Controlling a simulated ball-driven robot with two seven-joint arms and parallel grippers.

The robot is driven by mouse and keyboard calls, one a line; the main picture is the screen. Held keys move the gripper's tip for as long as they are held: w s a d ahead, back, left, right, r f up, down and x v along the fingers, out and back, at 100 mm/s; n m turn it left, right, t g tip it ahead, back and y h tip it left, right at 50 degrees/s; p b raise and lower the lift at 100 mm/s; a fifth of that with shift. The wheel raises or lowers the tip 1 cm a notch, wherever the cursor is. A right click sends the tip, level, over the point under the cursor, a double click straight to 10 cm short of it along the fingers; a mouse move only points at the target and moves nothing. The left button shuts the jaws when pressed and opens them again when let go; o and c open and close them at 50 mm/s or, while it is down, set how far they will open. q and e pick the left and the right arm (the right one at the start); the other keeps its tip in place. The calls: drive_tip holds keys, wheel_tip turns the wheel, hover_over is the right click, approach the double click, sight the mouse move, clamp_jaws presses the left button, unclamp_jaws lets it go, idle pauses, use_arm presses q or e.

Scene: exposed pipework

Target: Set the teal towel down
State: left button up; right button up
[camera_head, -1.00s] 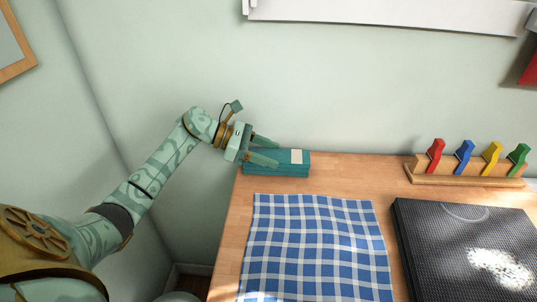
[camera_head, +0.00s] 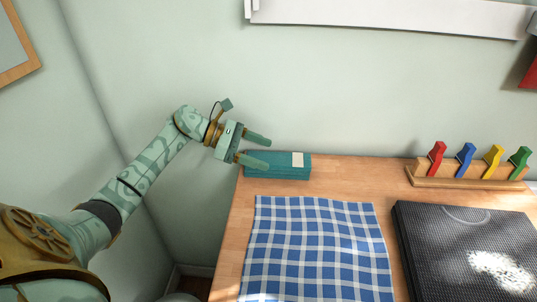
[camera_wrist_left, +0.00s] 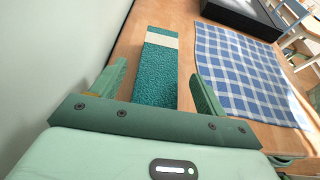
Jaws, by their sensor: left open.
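The teal towel (camera_head: 279,166) lies folded on the wooden table's back left corner, close to the wall, with a pale band near its right end. In the left wrist view the towel (camera_wrist_left: 156,77) lies between and beyond the two fingers, with its pale band toward the far end. My left gripper (camera_head: 262,150) is open and empty at the towel's left end, its fingers pointing right. It also shows open in the left wrist view (camera_wrist_left: 160,82), with clear space on both sides of the towel. My right gripper is not in view.
A blue checked cloth (camera_head: 315,248) lies flat in front of the towel. A black textured box (camera_head: 450,240) with a white patch stands at right. Behind it a wooden rack (camera_head: 468,180) holds red, blue, yellow and green clips. Some bare table lies right of the towel.

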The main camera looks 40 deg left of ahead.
use_arm(q)
drive_tip(key=v, duration=0.9)
drive_tip(key=shift+a, duration=0.2)
